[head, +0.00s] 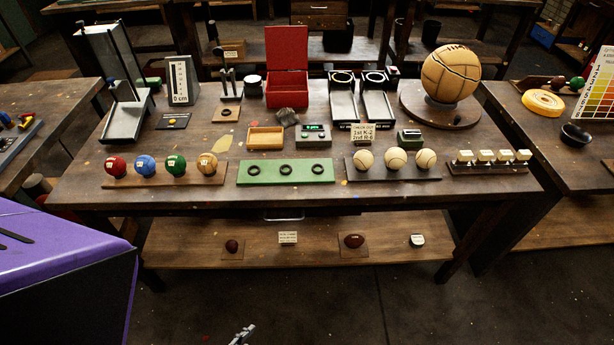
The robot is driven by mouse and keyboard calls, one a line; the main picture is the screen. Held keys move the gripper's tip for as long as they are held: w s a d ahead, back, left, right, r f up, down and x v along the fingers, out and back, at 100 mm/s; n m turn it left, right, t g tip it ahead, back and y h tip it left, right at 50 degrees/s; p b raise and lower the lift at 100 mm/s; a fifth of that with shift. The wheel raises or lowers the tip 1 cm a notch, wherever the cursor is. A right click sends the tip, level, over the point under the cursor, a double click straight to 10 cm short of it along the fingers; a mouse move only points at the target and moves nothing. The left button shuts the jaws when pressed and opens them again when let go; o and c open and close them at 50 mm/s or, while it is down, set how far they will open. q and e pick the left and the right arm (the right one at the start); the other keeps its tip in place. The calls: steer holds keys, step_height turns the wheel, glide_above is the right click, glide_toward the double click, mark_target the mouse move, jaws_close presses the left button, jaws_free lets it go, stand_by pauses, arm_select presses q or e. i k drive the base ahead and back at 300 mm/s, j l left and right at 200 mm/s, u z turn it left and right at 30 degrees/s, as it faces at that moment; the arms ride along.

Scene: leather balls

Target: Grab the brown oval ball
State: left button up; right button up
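A dark reddish-brown oval ball (354,241) lies on a small flat base on the lower shelf of the middle table, right of the shelf's centre. A rounder dark red ball (231,246) sits on its own base farther left on the same shelf. A small grey metal tip (243,335), apparently of my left gripper, shows at the bottom edge, well in front of the shelf and apart from both balls. The rest of it is cut off, so I cannot tell if it is open. My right gripper is not in view.
The tabletop (215,138) overhangs the shelf (190,240). A small sign (288,238) and a white item (417,240) flank the oval ball. Coloured balls, pale balls and a large tan ball (450,74) are on top. A purple shape, unclear what, fills the lower left. Floor in front is clear.

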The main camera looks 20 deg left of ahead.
mark_target(354, 240)
steer(key=i+l+u, duration=0.1)
steer(key=u, duration=0.3)
steer(key=l+u, duration=0.2)
steer(key=u, duration=0.15)
steer(key=i+l+u, duration=0.1)
steer(key=l+u, duration=0.15)
steer(key=u, duration=0.15)
steer(key=i+l+u, duration=0.15)
steer(key=l, duration=0.7)
steer(key=l+u, duration=0.1)
steer(key=l, duration=0.75)
steer(key=i, duration=0.05)
